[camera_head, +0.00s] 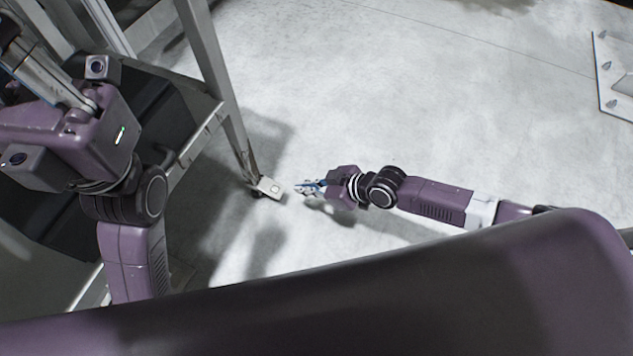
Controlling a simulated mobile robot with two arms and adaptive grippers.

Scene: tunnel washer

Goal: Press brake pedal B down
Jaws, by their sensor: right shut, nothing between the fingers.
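A small pale brake pedal (269,187) sticks out from the caster at the foot of a metal frame leg, low over the floor. No letter on it can be read, so I cannot tell whether it is pedal B. My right gripper (303,187) is shut and empty, just right of the pedal, with its fingertips pointing left at it. A small gap shows between them. My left gripper (38,76) is at the upper left by the frame, pointing up and left. Whether its fingers are open is unclear.
The metal frame (212,75) with its slanted leg stands on the left, close to my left arm. A pale plate with bolts (607,75) lies on the floor at the far right. The grey floor (420,90) between them is clear.

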